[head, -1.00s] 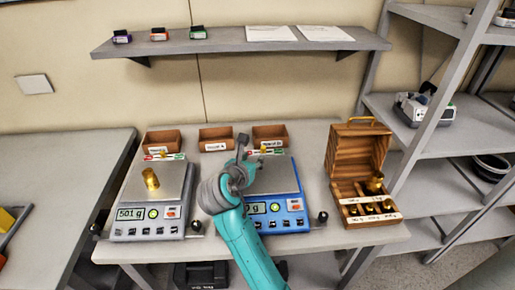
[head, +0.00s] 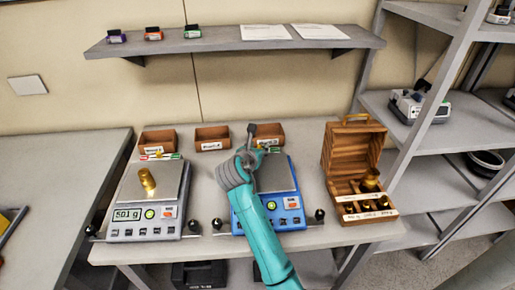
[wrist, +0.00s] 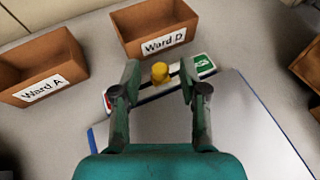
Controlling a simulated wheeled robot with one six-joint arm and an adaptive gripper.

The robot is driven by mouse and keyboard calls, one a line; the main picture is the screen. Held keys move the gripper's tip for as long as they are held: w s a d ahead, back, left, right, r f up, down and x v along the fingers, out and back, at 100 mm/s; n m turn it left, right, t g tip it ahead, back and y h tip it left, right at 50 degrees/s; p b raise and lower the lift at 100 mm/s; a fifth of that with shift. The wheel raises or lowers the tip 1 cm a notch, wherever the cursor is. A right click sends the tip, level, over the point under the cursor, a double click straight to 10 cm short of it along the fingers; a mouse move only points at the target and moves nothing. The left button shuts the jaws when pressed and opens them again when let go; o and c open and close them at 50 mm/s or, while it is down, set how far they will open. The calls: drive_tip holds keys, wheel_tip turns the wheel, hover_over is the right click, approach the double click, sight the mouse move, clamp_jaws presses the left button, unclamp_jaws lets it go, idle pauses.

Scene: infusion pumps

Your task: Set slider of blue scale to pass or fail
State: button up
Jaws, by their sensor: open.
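The blue scale (head: 284,222) stands on the table, right of the grey scale; my arm covers its left part. In the wrist view its bare silver plate (wrist: 235,130) shows. Behind the plate is the slider strip (wrist: 149,96), with a red end at left (wrist: 106,102) and a green end at right (wrist: 204,63). The yellow slider knob (wrist: 160,72) stands near the middle of the strip. My gripper (wrist: 160,70) is open, with one finger on each side of the knob and visible gaps to both. In the head view my gripper (head: 254,140) is over the scale's back edge.
A grey scale (head: 145,233) with a brass weight (head: 147,179) stands at left. The Ward D bin (wrist: 153,25) and Ward A bin (wrist: 40,67) lie just behind the strip. An open wooden weight box (head: 353,150) stands at right. A wall shelf (head: 230,44) hangs above.

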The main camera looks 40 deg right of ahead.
clamp_jaws()
drive_tip(key=shift+w+a, duration=0.55)
drive_tip(key=shift+a, duration=0.25)
drive_tip(key=shift+w+a, duration=0.5)
drive_tip(key=shift+a, duration=0.3)
unclamp_jaws()
drive_tip(key=shift+a, duration=0.1)
drive_tip(key=v, duration=1.2)
